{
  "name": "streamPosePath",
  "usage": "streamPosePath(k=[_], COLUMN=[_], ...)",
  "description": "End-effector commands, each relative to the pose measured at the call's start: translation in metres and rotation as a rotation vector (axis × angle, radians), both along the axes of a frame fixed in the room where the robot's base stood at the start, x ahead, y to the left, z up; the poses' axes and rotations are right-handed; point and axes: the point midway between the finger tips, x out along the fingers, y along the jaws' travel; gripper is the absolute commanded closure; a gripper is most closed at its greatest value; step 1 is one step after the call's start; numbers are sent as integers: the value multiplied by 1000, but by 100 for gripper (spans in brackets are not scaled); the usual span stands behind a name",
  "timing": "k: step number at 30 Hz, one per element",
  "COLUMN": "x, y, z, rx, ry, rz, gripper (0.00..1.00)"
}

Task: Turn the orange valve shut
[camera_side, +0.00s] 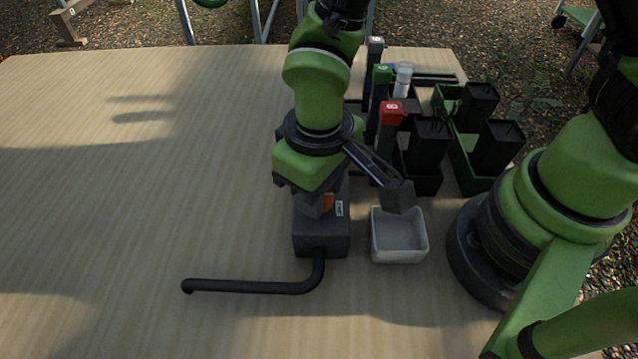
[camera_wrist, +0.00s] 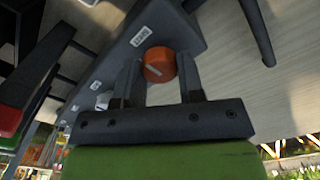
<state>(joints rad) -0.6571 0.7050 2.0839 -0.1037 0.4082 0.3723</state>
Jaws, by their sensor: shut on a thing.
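The orange valve (camera_side: 328,203) is a small round knob on a dark grey block (camera_side: 322,238). In the wrist view the orange valve (camera_wrist: 159,65) has a pale line across its face and sits between the two fingers of my gripper (camera_wrist: 160,78). In the side view my gripper (camera_side: 316,207) points down over the block and hides most of the knob. The fingers are shut on the valve. A white label on the block shows beside the knob in both views. The wording at the line's ends is too small to read.
A black pipe (camera_side: 250,287) runs from the block to the left. A pale square bin (camera_side: 399,252) stands just right of the block. Black boxes, a green tray (camera_side: 459,158) and red- and green-topped posts stand behind to the right. The table's left side is clear.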

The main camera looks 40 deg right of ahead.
Motion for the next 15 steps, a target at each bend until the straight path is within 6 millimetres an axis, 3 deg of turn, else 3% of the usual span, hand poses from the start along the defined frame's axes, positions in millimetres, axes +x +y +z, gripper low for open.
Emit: streamPosePath(k=[9,10,13,15], x=[0,0,0,0], y=[0,0,0,0], z=[1,1,1,0], rx=[1,1,1,1], ry=[-2,-2,-1,-1], rz=[-5,-5,-5,-4], gripper=[88,62,39,39])
